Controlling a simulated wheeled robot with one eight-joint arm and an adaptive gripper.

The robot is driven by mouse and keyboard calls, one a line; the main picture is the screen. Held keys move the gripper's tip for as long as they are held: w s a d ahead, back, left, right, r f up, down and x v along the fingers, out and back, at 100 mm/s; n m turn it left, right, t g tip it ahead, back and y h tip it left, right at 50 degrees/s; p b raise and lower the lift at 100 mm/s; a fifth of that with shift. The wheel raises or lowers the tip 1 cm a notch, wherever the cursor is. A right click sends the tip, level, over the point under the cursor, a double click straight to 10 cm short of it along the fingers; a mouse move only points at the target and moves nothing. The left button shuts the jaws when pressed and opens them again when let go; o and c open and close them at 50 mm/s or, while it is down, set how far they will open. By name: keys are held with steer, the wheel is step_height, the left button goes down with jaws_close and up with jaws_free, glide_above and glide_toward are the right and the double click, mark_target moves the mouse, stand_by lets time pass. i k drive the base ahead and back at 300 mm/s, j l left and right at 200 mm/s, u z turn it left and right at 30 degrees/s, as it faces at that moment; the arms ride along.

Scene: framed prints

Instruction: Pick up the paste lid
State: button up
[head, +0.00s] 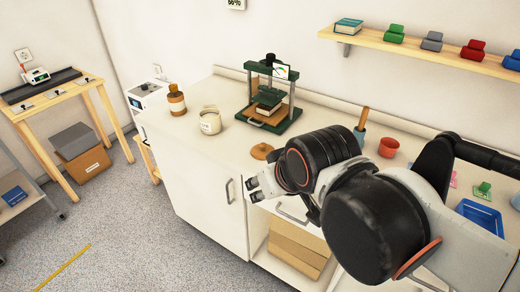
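A flat round brown lid (262,151), which looks like the paste lid, lies on the white counter near its front edge. A cream jar with a label (210,121) stands to its left and further back; its label is too small to read. My gripper (253,189) is in front of the counter's front edge, below the lid in the picture and apart from it. Its two pale fingertips point left and look spread, with nothing between them. My arm hides part of the counter to the right of the lid.
A green press (290,104) with a book in it stands behind the lid. A brown bottle (177,100) is at the counter's left end. Bare counter lies between jar and lid.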

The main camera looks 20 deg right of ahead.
mark_target(259, 152)
steer(key=i+j+z, duration=0.15)
steer(key=z, duration=0.2)
steer(key=i+j+z, duration=0.1)
steer(key=j+z, duration=0.3)
